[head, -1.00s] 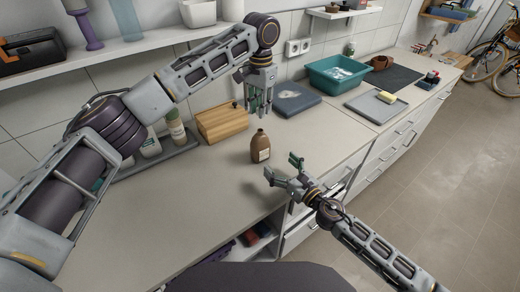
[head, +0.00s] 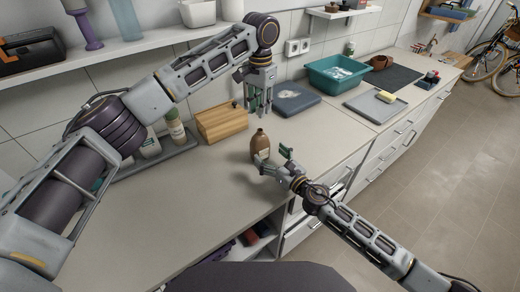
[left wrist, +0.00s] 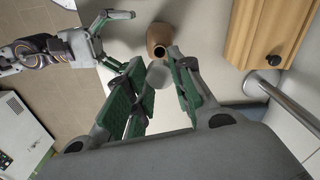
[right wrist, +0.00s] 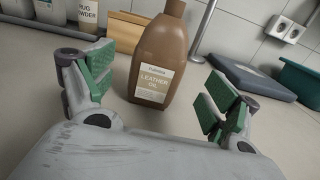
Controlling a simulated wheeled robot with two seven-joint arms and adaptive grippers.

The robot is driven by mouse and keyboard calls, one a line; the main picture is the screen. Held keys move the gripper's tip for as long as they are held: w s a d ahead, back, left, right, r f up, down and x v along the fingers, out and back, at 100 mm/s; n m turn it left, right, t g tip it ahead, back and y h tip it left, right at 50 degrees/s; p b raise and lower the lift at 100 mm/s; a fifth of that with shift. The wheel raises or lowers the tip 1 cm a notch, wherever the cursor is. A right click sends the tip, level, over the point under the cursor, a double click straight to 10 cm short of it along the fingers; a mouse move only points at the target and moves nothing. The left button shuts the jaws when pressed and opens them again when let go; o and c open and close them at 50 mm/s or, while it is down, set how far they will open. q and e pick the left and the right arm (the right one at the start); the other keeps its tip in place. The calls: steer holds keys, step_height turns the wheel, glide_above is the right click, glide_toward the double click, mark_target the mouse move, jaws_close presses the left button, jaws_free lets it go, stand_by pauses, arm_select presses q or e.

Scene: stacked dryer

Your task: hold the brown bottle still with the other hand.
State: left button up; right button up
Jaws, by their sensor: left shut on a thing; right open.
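The brown bottle (head: 259,146) stands upright on the counter, its label reading "Leather Oil" in the right wrist view (right wrist: 157,50). Its dark open mouth shows in the left wrist view (left wrist: 160,48), with no cap on it. My right gripper (head: 273,157) is open at the bottle's near right side. In the right wrist view its fingers (right wrist: 160,88) stand left and right of the bottle, neither visibly touching it. My left gripper (head: 257,108) is above the counter behind the bottle, shut on a small pale round thing (left wrist: 158,74), which looks like a cap.
A wooden box (head: 222,123) stands behind the bottle, with a grey tray (head: 170,147) of bottles to its left. A blue-grey folded item (head: 295,98) and a teal basin (head: 337,74) are at the back right. The counter left of the bottle is clear.

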steer(key=shift+x, duration=3.25)
steer(key=shift+c, duration=0.2)
steer(key=c, duration=1.5)
arm_select(q)
glide_above(260, 130)
steer(key=shift+f, duration=2.5)
steer(key=shift+f, duration=0.1)
steer(key=shift+f, duration=0.75)
steer(key=shift+f, duration=0.6)
arm_select(e)
steer(key=shift+f, duration=0.1)
